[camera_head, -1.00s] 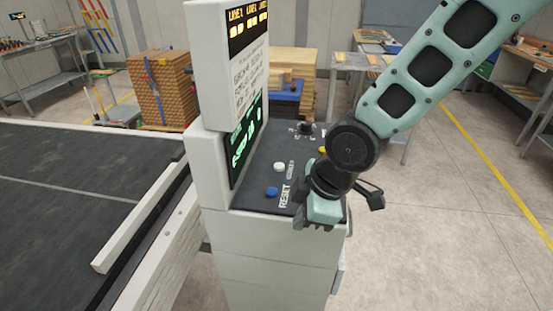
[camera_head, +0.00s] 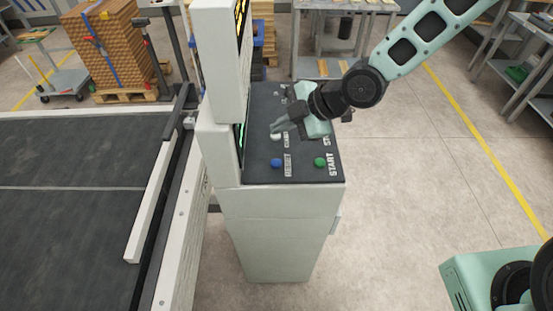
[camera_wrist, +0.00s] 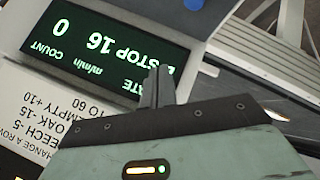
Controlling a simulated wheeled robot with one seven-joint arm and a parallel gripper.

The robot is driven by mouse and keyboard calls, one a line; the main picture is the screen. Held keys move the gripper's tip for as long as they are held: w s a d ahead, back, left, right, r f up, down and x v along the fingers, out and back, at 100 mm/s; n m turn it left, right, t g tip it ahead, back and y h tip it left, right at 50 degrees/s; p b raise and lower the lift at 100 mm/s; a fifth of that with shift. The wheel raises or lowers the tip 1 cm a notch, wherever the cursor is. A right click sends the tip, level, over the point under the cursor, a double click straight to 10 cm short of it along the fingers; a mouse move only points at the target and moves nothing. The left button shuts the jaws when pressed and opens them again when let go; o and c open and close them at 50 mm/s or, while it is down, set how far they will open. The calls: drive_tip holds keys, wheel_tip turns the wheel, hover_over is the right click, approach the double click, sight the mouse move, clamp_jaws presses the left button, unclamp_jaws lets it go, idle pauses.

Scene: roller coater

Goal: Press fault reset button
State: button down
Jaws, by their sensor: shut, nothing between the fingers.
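The blue button (camera_head: 277,162) beside the word RESET sits on the dark top panel (camera_head: 258,172) of the grey control cabinet, at the front left. It also shows partly cut off at the top of the wrist view (camera_wrist: 193,4). My gripper (camera_head: 275,128) is over the panel, behind the blue button and apart from it. Its fingers point left, by the white button (camera_head: 276,137); I cannot tell whether they touch it. In the wrist view my fingers (camera_wrist: 157,86) are shut and empty, in front of the green-lettered screen (camera_wrist: 92,45).
A green button (camera_head: 320,162) marked START lies right of the blue one. The upright screen housing (camera_head: 221,150) walls the panel's left side. A conveyor (camera_head: 70,210) stands left of the cabinet. The floor to the right is open.

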sight(281, 163)
wheel_tip(281, 163, down, 9)
drive_tip(key=b, duration=0.7)
drive_tip(key=shift+b, duration=0.3)
idle(1.6)
drive_tip(key=shift+f+b, duration=0.35)
drive_tip(key=shift+b, duration=0.05)
drive_tip(key=shift+f+b, duration=0.35)
drive_tip(key=shift+f, duration=0.1)
idle(0.6)
drive_tip(key=shift+r, duration=0.15)
drive_tip(key=shift+r+p, duration=0.75)
